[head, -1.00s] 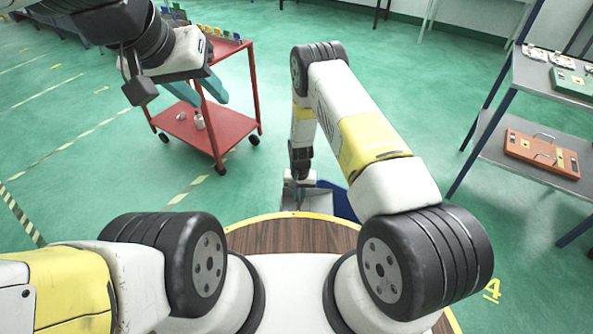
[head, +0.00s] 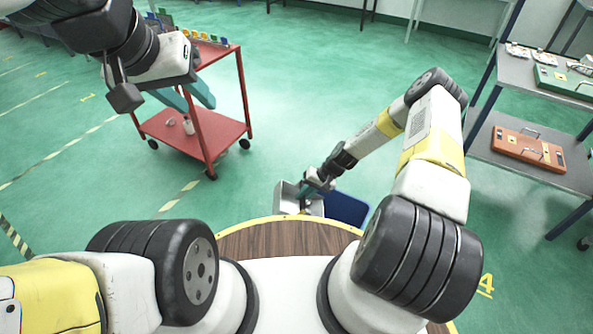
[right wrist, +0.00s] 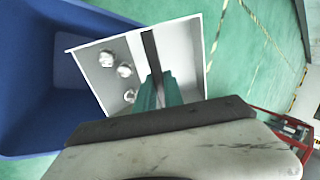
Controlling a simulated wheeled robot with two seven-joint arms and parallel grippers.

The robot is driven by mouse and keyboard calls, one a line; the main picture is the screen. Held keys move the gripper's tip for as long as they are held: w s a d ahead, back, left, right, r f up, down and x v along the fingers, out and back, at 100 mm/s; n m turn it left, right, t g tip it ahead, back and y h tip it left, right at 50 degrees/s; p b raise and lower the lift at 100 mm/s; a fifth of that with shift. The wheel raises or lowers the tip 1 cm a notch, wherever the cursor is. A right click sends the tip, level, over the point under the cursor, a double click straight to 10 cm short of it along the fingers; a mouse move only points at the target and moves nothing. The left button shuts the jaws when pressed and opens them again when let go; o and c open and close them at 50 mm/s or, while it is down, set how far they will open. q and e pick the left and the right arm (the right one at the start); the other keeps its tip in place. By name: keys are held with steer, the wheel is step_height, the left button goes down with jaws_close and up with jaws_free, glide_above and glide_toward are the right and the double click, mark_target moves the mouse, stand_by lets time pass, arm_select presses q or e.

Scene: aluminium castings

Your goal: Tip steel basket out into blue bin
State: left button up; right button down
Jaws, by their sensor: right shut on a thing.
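The steel basket (head: 283,196) hangs just past the front of my round wooden deck. In the right wrist view the basket (right wrist: 192,45) has pale inner walls, a dark bar across it and three small silvery castings (right wrist: 124,71) inside. My right gripper (head: 314,184) is shut on the basket at that bar; its teal fingers (right wrist: 160,90) show there. The blue bin (head: 346,208) is just right of the basket, partly hidden by my arm. In the right wrist view the bin (right wrist: 35,80) lies left, overlapped by the basket's corner. My left gripper (head: 188,98) is open and empty, at upper left.
A red cart (head: 205,130) stands at the left, with small white items on its lower shelf and coloured bins on top. A grey shelf unit (head: 545,90) at the right holds an orange case (head: 528,147) and a green case (head: 565,82). Green floor between them is clear.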

steer(key=d+r+y, duration=0.1)
steer(key=d+y, duration=0.5)
steer(key=d, duration=0.1)
steer(key=shift+s+d+r+t+y, duration=0.2)
steer(key=shift+d+r+t+y, duration=0.05)
steer(key=shift+d+t+y, duration=0.1)
stand_by(1.3)
stand_by(0.3)
step_height(320, 180, up, 10)
steer(key=g+h, duration=0.1)
steer(key=h, duration=1.2)
